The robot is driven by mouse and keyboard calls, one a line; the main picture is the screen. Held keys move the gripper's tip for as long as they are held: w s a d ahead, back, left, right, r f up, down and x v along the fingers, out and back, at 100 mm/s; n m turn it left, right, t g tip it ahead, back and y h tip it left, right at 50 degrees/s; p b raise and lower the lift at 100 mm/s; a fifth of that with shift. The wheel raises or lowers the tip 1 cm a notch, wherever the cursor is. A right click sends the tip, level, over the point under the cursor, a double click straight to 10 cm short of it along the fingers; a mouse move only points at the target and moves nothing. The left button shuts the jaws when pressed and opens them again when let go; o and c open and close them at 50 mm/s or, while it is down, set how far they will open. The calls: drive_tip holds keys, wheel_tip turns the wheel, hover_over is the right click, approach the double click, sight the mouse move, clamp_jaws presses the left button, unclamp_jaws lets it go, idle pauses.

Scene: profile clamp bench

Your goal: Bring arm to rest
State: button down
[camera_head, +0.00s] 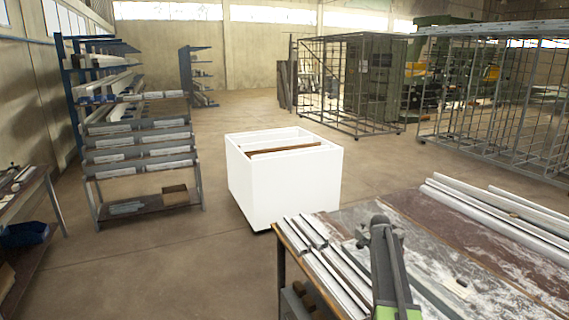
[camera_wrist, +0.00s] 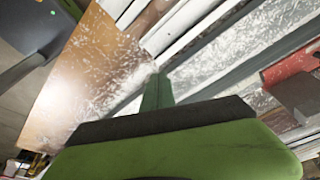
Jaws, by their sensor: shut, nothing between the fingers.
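My arm reaches up from the bottom of the head view, dark grey with a green part, over the bench. In the wrist view my gripper (camera_wrist: 157,92) shows as a narrow green finger shape beyond a black and green body. It is shut with nothing in it. Below it are the bench top and pale metal profiles (camera_wrist: 205,58). I cannot tell how far the fingertips are above the bench.
The bench (camera_head: 355,215) at lower right carries long metal profiles (camera_head: 500,208). A red item (camera_wrist: 290,66) with a grey block lies at right in the wrist view. A white bin (camera_head: 285,195) stands behind the bench. A profile rack (camera_head: 140,150) stands left; open floor lies between.

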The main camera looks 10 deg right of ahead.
drive_tip(key=s+a+f+n+b, duration=0.15)
drive_tip(key=a+n, duration=0.25)
drive_tip(key=a, duration=1.2)
drive_tip(key=s+a+f+n+y, duration=0.1)
drive_tip(key=s+a+n, duration=0.7)
drive_tip(key=a, duration=0.2)
drive_tip(key=s+a+f+n+y+b, duration=0.1)
drive_tip(key=s+a+n, duration=0.7)
drive_tip(key=a+n, duration=0.1)
drive_tip(key=shift+a+f+t+y, duration=0.3)
drive_tip(key=shift+a+f, duration=0.1)
drive_tip(key=shift+a, duration=0.3)
drive_tip(key=shift+s, duration=0.1)
